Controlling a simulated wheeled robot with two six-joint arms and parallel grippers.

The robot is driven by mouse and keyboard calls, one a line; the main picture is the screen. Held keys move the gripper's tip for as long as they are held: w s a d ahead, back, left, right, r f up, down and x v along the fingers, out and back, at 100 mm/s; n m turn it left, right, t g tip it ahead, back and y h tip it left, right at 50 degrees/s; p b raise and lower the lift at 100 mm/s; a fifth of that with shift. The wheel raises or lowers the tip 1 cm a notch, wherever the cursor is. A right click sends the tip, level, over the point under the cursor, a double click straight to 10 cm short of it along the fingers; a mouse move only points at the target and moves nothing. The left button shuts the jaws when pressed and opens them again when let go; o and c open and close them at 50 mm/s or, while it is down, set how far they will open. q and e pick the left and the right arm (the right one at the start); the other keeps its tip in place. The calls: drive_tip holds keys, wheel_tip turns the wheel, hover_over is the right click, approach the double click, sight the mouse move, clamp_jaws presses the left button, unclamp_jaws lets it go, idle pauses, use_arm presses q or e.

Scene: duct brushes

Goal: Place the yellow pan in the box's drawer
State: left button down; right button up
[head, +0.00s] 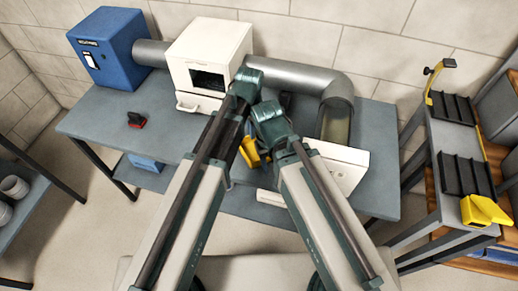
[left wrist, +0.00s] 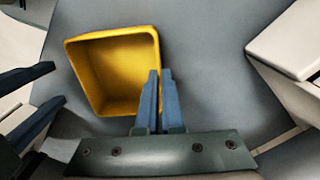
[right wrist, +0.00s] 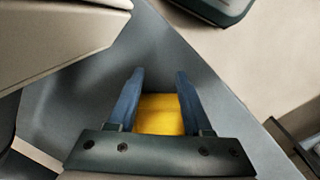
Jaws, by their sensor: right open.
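The yellow pan (head: 250,152) is partly hidden by my arms in the head view. In the left wrist view the pan (left wrist: 112,75) shows as an open, square-rimmed tray above the grey table. My left gripper (left wrist: 159,73) has its fingers close together on the pan's right wall. My right gripper (right wrist: 159,72) is open, with yellow pan surface (right wrist: 160,115) visible between its fingers. A white box (head: 228,42) with a dark opening stands at the back of the table, and its drawer (head: 196,102) with a handle is below the opening.
A blue unit (head: 105,48) joins the white box by a grey pipe (head: 152,53). Another pipe (head: 300,76) bends down at the right, near a second white box (head: 342,165). A rack (head: 456,130) stands far right.

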idle(0.7)
use_arm(q)
wheel_tip(320, 180, up, 10)
drive_tip(key=p, duration=1)
use_arm(e)
wheel_tip(320, 180, up, 10)
